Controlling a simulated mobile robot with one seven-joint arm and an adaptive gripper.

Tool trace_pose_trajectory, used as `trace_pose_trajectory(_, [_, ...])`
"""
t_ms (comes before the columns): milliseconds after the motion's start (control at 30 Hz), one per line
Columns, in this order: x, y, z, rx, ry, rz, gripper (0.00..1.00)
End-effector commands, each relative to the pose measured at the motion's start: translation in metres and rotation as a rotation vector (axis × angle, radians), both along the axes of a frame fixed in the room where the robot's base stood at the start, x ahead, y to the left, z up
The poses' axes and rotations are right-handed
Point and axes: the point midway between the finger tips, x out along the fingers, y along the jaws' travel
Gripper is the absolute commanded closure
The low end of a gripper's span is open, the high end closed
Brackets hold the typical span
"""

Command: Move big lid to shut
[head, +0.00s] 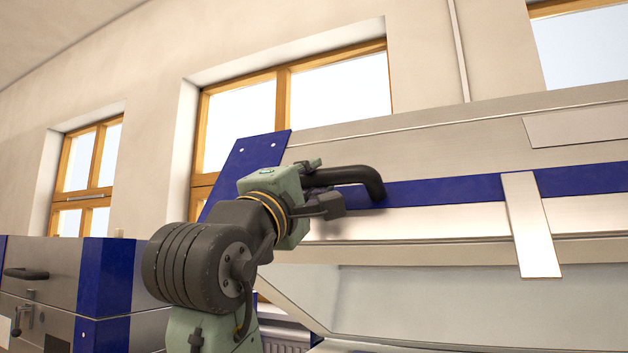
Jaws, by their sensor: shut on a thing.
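The big lid (420,147) of the kiln is a broad pale metal panel with blue bands, raised and tilted over an opening on the right side of the head view. A black bar handle (366,178) stands out from its blue band. My gripper (318,190) is shut on the left part of this handle. The fingertips are partly hidden by the gripper body and the handle. A pale metal strap (531,225) hangs from the lid's front. A light interior surface (420,300) shows below the lid.
A second metal box with blue corners (107,275) and a black handle (26,273) stands at the lower left. A wall with wooden-framed windows (283,110) is behind. A radiator (285,346) shows low behind my arm.

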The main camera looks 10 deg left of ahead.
Motion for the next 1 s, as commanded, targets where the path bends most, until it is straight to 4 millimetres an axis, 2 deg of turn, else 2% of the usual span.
trace_pose_trajectory(267, [0.0003, -0.0003, -0.0003, 0.001, 0.002, -0.001, 1.00])
trace_pose_trajectory(300, [0.0003, -0.0003, -0.0003, 0.001, 0.002, -0.001, 0.79])
trace_pose_trajectory(600, [0.0002, -0.0003, -0.0001, 0.001, 0.001, -0.001, 0.59])
trace_pose_trajectory(1000, [-0.0059, 0.0017, -0.0030, 0.000, 0.000, -0.001, 0.59])
